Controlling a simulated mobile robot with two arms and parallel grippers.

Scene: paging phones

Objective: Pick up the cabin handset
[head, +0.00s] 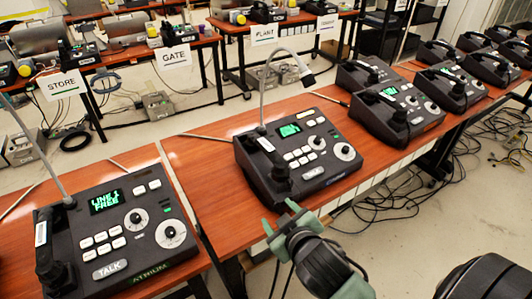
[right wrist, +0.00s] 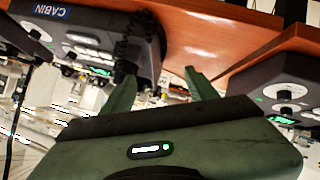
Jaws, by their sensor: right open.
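The cabin console (head: 318,183) is the dark desk phone on the middle table, with a green screen, white keys and a dial. Its blue CABIN label (right wrist: 50,12) is readable in the right wrist view. The black cabin handset (head: 280,170) lies in its cradle along the console's left side. A coiled cord (right wrist: 124,50) hangs by that end in the right wrist view. My right gripper (head: 280,217) has green fingers, open and empty, in front of the console's near edge and apart from the handset. It also shows in the right wrist view (right wrist: 160,75). My left gripper is not in view.
An ATRIUM console (head: 125,235) with its own handset stands on the left table. More consoles (head: 395,110) stand to the right. A gooseneck microphone (head: 264,90) rises behind the cabin console. The wooden tabletop (head: 205,165) left of the console is bare.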

